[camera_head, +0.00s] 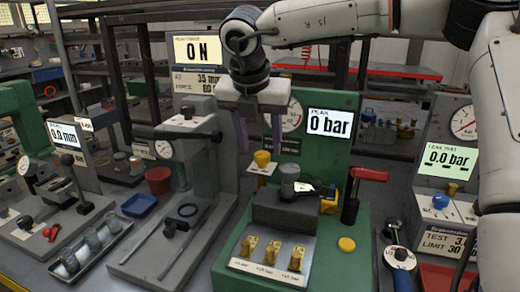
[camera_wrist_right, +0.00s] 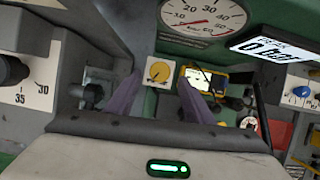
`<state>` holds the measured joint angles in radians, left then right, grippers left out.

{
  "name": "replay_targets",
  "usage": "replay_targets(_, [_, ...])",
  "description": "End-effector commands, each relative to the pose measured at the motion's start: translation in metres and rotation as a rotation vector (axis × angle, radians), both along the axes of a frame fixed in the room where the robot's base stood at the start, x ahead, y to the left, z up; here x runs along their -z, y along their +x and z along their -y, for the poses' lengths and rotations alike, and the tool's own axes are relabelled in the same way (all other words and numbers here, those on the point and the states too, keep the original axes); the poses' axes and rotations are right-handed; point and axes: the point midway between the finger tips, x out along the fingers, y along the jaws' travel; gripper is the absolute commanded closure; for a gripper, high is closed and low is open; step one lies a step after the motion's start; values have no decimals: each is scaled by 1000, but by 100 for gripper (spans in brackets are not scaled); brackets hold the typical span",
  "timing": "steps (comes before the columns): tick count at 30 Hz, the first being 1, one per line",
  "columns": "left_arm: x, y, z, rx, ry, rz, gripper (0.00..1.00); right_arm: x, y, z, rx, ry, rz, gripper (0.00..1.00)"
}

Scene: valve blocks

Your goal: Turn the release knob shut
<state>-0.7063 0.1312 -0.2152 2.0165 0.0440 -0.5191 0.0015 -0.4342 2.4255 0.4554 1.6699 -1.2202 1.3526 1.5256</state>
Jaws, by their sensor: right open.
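A yellow knob (camera_head: 262,159) on a small pale plate, which I take to be the release knob, sits on the green test station, left of the 0 bar display (camera_head: 330,123). Its label is too small to read. My right gripper (camera_head: 260,148) points down over the knob, with its two purple fingers apart on either side and nothing held. In the wrist view the knob (camera_wrist_right: 158,72) shows in the gap between the fingers (camera_wrist_right: 158,84), with its plate visible around it. I cannot tell the exact height of the fingertips above the plate. My left gripper is out of view.
A dark block (camera_head: 285,210) with a grey cylindrical part stands in front of the knob. A red-handled lever (camera_head: 352,195) is to its right. Several yellow fittings (camera_head: 270,253) sit on a pale plate at the front. A grey station (camera_head: 200,150) stands close on the left.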

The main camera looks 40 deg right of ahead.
Motion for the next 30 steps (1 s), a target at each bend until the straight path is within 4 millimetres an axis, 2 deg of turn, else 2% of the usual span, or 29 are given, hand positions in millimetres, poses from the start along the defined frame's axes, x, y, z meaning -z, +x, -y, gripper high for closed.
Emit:
replay_targets(1, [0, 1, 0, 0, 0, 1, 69, 8, 1, 2, -1, 2, -1, 52])
replay_targets(6, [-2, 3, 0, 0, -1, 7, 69, 23, 5, 8, 0, 1, 0, 52])
replay_targets(16, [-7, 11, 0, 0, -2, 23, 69, 27, 6, 9, 0, 0, 1, 52])
replay_targets(17, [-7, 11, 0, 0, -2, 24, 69, 27, 6, 9, 0, 0, 1, 54])
replay_targets(24, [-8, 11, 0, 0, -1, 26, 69, 27, 6, 9, 0, 0, 1, 94])
replay_targets(30, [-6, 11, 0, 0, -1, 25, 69, 27, 6, 10, -12, 0, 2, 94])
